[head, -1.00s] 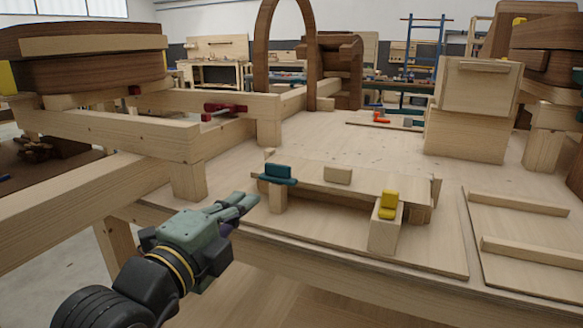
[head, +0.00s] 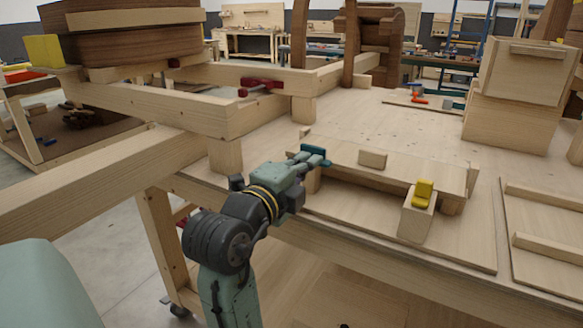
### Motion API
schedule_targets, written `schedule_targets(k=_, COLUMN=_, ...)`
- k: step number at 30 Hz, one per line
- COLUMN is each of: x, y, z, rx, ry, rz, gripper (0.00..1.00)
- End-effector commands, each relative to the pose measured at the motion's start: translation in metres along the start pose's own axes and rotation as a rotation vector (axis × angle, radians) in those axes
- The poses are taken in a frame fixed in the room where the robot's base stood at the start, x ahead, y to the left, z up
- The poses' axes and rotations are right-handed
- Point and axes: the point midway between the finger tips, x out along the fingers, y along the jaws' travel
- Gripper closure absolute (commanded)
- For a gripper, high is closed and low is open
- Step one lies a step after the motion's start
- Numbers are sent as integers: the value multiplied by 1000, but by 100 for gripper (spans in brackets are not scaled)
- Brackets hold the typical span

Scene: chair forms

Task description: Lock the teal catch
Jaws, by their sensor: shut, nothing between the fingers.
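The teal catch (head: 313,149) sits on top of the left end post of a low wooden fixture (head: 350,180) on the workbench. My gripper (head: 318,161) is shut and empty, with its fingertips right at the near side of the teal catch. They overlap its lower part in the picture, and I cannot tell whether they touch it. The fingers hide part of the catch's base and the post top.
A yellow catch (head: 423,193) stands on a block at the fixture's right end. A small wooden block (head: 373,159) sits on the fixture's board. The bench top behind the fixture is mostly clear.

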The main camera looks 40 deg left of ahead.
Motion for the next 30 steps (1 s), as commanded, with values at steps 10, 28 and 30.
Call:
schedule_targets(k=10, x=39, y=0, z=0, rx=0, ry=-1, rz=2, gripper=100)
schedule_targets(k=28, x=44, y=1, z=0, rx=2, ry=-17, rz=1, gripper=100)
schedule_targets(k=30, x=47, y=1, z=0, rx=1, ry=-28, rz=1, gripper=100)
